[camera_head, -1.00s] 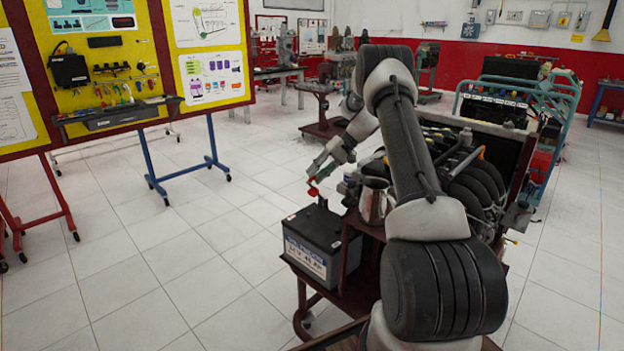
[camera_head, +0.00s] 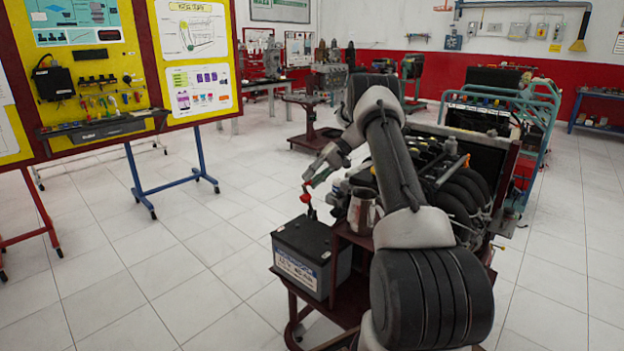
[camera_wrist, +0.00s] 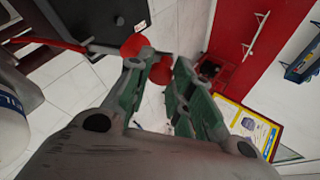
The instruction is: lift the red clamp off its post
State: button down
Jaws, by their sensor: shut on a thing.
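The red clamp (camera_head: 309,207) is in the tips of my gripper (camera_head: 314,181), close above the back part of the black battery (camera_head: 325,240). In the wrist view the two fingers (camera_wrist: 152,90) close on the clamp's red round parts (camera_wrist: 135,46). A red strip (camera_wrist: 48,42) runs from there to the left. The battery's dark top (camera_wrist: 100,18) shows behind the clamp at upper left, seemingly apart from it.
The battery stands on a dark red cart (camera_head: 345,300). A metal jug (camera_head: 362,211) and an engine (camera_head: 450,165) are right of my gripper. A yellow display board (camera_head: 95,90) stands to the left. Open tiled floor (camera_head: 200,260) lies between.

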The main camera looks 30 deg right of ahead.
jog(key=shift+d+f, duration=0.3)
jog(key=shift+d, duration=0.05)
jog(key=c, duration=1.2)
grip_release()
jog(key=shift+w+d, duration=0.1)
jog(key=shift+d, duration=0.05)
jog(key=v, duration=1.2)
jog(key=shift+r, duration=0.1)
